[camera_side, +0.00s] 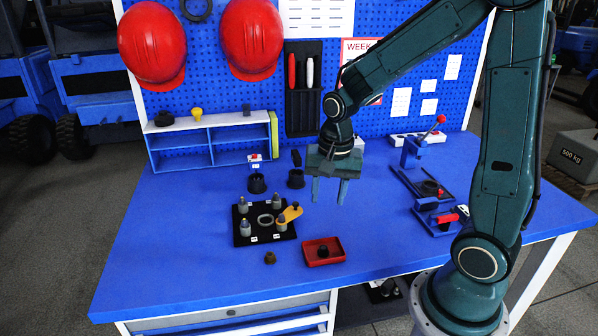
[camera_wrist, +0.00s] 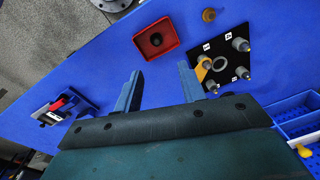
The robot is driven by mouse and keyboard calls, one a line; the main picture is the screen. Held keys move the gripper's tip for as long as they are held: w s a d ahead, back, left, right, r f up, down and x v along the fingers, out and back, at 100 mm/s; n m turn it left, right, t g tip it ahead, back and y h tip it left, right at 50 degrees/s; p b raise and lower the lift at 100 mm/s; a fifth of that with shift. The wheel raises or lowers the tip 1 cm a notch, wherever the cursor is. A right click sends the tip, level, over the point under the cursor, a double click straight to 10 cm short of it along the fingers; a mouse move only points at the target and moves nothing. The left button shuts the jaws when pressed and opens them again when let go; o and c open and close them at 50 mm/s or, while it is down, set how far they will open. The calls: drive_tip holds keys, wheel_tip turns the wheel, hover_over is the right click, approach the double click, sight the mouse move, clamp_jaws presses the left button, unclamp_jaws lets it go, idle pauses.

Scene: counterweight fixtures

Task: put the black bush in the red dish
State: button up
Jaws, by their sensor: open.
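The red dish (camera_side: 312,261) sits on the blue table near its front edge. It also shows at the top of the wrist view (camera_wrist: 137,43). A small black bush (camera_side: 323,251) lies inside the dish, apart from my fingers, and shows as a dark round piece in the wrist view (camera_wrist: 156,39). My gripper (camera_side: 328,194) is open and empty, pointing down above the table, behind the dish in the side view. In the wrist view its two fingers (camera_wrist: 160,72) are spread with only blue table between them.
A brown bush (camera_side: 270,258) stands left of the dish. A black plate (camera_side: 240,232) with several grey pegs and a yellow lever lies behind it. Two black cups (camera_side: 257,184) stand farther back. Clamp fixtures (camera_side: 425,184) stand at right. The front left table is clear.

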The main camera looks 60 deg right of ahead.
drive_tip(key=s+a+r+n+t, duration=0.2)
drive_tip(key=s+a+r+n, duration=0.1)
drive_tip(key=s+r+n, duration=0.3)
drive_tip(key=s+a+r+n+t, duration=0.2)
drive_tip(key=s+a+r+n, duration=0.1)
drive_tip(key=s+r+n, duration=0.3)
drive_tip(key=shift+s+r+t, duration=0.3)
drive_tip(key=shift+s+r, duration=0.15)
drive_tip(key=shift+r, duration=0.2)
drive_tip(key=shift+a, duration=0.1)
idle(0.7)
